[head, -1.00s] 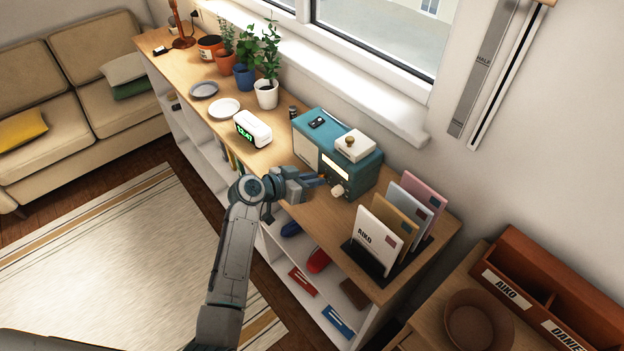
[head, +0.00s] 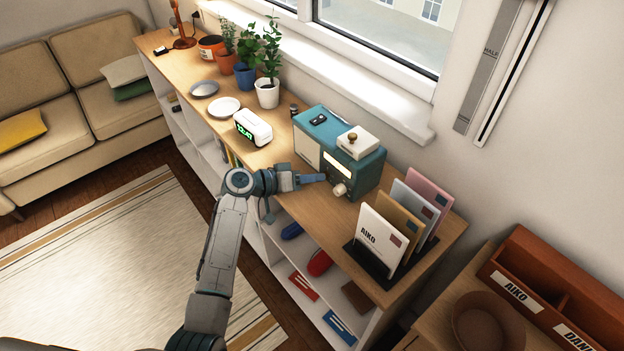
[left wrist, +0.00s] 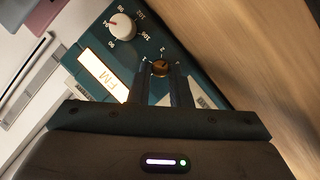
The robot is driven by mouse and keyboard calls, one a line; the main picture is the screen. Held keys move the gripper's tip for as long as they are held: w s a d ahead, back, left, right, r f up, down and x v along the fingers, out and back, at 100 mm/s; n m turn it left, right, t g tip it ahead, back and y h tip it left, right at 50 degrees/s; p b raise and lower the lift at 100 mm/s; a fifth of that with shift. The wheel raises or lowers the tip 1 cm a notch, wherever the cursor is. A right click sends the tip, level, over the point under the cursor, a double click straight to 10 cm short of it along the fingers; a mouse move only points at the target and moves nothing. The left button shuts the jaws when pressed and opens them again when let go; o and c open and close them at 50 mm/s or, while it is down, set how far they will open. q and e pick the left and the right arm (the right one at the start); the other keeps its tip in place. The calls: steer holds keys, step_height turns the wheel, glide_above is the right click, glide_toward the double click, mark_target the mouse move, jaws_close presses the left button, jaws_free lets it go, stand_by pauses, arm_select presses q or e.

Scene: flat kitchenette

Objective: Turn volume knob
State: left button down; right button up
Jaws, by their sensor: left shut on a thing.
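The teal radio (head: 366,176) stands on the wooden shelf top, its front towards my left arm. In the left wrist view its front panel (left wrist: 90,38) shows a lit FM window (left wrist: 106,75), a large cream knob (left wrist: 122,26) with a frequency scale, and a small brass knob (left wrist: 160,66) with a numbered scale. My left gripper (left wrist: 160,74) is shut on the brass knob, one finger on each side. In the head view my left gripper (head: 322,178) reaches the radio front beside the cream knob (head: 339,190) and hides the brass knob. My right gripper is out of view.
A white box with a brown knob (head: 357,143) and a dark small item (head: 319,118) lie on the radio. A letter rack (head: 370,259) stands to its right, a white clock (head: 253,127) to its left. The window wall is behind.

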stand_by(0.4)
arm_select(q)
steer(key=c, duration=1.3)
jaws_free()
steer(key=shift+a, duration=0.1)
steer(key=shift+s+a, duration=0.15)
steer(key=shift+a, duration=0.15)
steer(key=b+v, duration=0.3)
steer(key=v, duration=0.7)
steer(key=shift+r, duration=0.1)
